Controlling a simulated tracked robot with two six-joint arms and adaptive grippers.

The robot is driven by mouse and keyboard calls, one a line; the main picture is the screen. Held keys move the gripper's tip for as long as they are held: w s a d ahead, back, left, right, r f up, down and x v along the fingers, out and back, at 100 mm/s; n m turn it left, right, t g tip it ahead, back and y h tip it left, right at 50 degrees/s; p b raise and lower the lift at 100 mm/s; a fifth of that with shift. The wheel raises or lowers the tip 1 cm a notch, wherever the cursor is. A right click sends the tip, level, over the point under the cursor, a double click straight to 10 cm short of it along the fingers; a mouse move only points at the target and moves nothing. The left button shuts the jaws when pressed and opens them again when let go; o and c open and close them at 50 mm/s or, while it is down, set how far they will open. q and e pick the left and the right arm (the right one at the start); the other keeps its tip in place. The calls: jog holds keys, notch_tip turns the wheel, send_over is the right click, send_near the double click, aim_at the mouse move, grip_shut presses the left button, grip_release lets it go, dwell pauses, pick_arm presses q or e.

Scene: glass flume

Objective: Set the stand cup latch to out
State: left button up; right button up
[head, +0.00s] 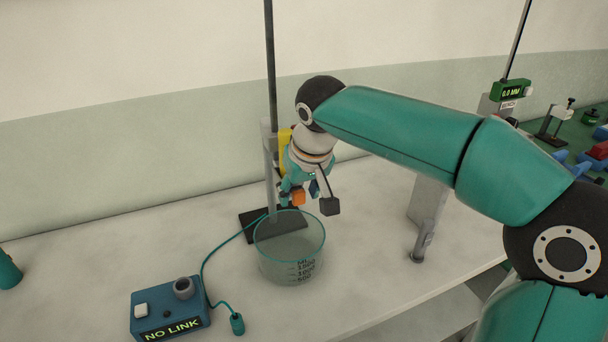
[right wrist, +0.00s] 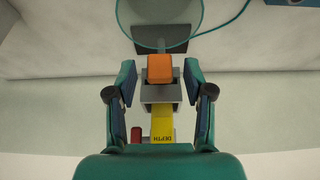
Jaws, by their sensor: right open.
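A stand with a dark upright rod (head: 272,70) rises from a dark base plate (head: 250,232) on the bench. It carries a yellow part (head: 285,150), which reads DEPTH in the right wrist view (right wrist: 162,122). An orange block (head: 298,198) sits low on the stand's grey bracket; it also shows in the right wrist view (right wrist: 159,68). I cannot tell for sure which part is the cup latch. My right gripper (right wrist: 160,80) is open, its fingers on either side of the orange block and bracket, with gaps showing. My left gripper is not in view.
A glass beaker (head: 289,262) stands just in front of the stand, below my right gripper. A blue box (head: 170,309) reading NO LINK, with a cable and plug (head: 237,323), lies at the front left. A wall runs close behind the stand.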

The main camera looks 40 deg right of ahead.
jog(key=v, duration=1.1)
jog(key=shift+s, duration=0.1)
jog(key=shift+r, duration=0.1)
